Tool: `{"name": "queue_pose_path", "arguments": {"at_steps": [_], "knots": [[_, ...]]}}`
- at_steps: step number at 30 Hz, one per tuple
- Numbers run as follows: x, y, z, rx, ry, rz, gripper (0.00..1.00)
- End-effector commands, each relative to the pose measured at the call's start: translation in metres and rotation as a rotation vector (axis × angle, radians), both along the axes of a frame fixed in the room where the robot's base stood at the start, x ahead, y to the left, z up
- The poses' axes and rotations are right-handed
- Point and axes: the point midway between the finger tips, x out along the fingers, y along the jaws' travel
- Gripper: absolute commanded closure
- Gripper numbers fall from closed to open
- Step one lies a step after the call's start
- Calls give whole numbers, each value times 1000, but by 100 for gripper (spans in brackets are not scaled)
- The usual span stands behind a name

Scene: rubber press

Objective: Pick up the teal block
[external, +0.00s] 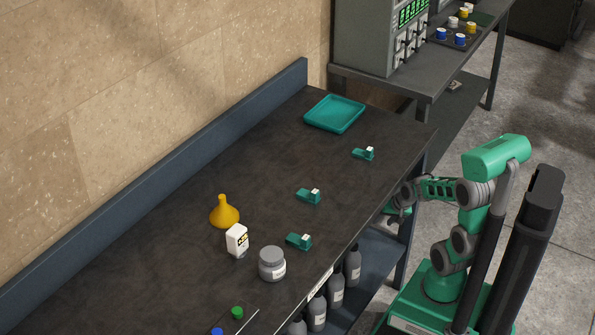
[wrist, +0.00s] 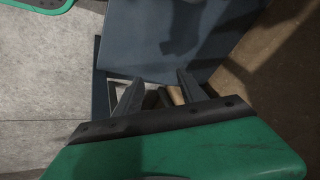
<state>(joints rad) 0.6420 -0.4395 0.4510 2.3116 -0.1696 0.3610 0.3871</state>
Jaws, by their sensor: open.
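Several small teal blocks, each with a white piece on top, lie on the dark bench top in the external view. One teal block (external: 362,153) is toward the far end, another (external: 308,196) is in the middle, and a third (external: 297,241) is nearer, by the grey jar. Which one is meant, I cannot tell. My gripper (wrist: 159,80) is open and empty in the wrist view, pointing down at a lower shelf and the floor. In the external view it is beside the bench's right edge, apart from all the blocks, and partly hard to make out. No teal block shows in the wrist view.
A teal tray (external: 334,113) lies at the bench's far end. The bench edge separates my arm from the blocks.

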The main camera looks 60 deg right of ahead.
Motion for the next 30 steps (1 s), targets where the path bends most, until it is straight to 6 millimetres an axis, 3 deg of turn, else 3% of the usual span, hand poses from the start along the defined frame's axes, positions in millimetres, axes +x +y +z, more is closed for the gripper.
{"name": "queue_pose_path", "arguments": {"at_steps": [1,4,9,15,24,30], "knots": [[-16,-23,44,57,-28,-142,53],[-45,-40,78,196,-78,-389,53],[-90,-44,142,455,-161,-775,53],[-126,-41,227,767,-302,-1207,53],[-143,-39,309,1084,-486,-1574,53],[-136,-32,355,1271,-577,-1691,53]]}}
